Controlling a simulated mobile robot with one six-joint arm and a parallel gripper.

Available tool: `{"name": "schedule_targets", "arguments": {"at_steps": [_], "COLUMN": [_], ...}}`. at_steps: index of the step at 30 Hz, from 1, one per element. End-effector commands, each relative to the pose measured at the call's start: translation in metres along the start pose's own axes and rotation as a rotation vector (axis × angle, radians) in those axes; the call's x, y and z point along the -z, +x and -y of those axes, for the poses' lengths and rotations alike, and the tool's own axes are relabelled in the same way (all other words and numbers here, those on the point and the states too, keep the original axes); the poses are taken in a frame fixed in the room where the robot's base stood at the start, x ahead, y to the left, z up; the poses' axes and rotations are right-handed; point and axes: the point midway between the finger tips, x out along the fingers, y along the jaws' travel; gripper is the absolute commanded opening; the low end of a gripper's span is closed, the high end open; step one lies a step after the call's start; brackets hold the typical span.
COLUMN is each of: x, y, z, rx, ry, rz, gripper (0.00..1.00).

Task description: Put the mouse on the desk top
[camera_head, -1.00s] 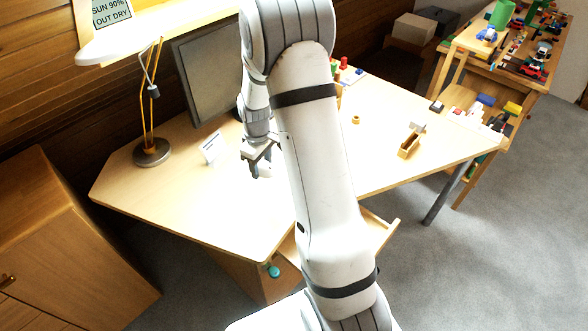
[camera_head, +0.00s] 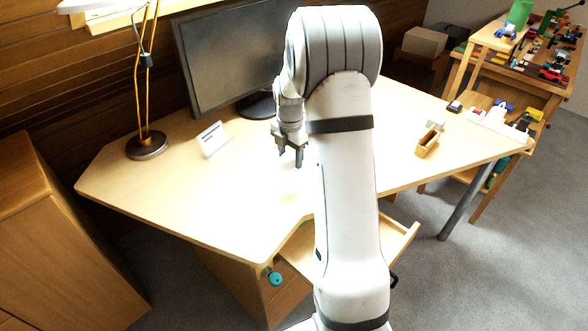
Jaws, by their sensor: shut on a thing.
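My gripper (camera_head: 289,158) points down over the bright middle of the desk top (camera_head: 225,205), in front of the monitor. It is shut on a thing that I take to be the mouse. The mouse is pale and hardly stands out from the glaring desk surface, so its outline is not clear. I cannot tell whether it touches the desk. My arm hides part of the desk to the right of the gripper.
A monitor (camera_head: 235,60), lamp base (camera_head: 147,146) and small white card (camera_head: 213,139) stand at the back and left. A wooden box (camera_head: 428,143) lies right of my arm. An open drawer (camera_head: 398,240) juts out in front.

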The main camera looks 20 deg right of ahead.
Motion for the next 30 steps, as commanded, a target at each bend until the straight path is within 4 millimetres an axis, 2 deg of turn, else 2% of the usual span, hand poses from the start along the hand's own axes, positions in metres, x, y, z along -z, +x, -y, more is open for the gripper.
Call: {"name": "schedule_targets", "arguments": {"at_steps": [3,11,16,28,29,30], "x": [0.001,0.001,0.001,0.001,0.001,0.001], "y": [0.023,0.046,0.071,0.079,0.078,0.078], "z": [0.000,0.000,0.000,-0.001,-0.001,-0.001], "rx": [0.003,0.002,0.003,0.000,0.000,0.000], "ry": [0.001,0.002,0.002,0.001,0.001,0.001], "rz": [-0.002,-0.001,-0.002,0.000,0.000,0.000], "gripper": [0.27,0.27,0.27,0.27,0.52,0.56]}}
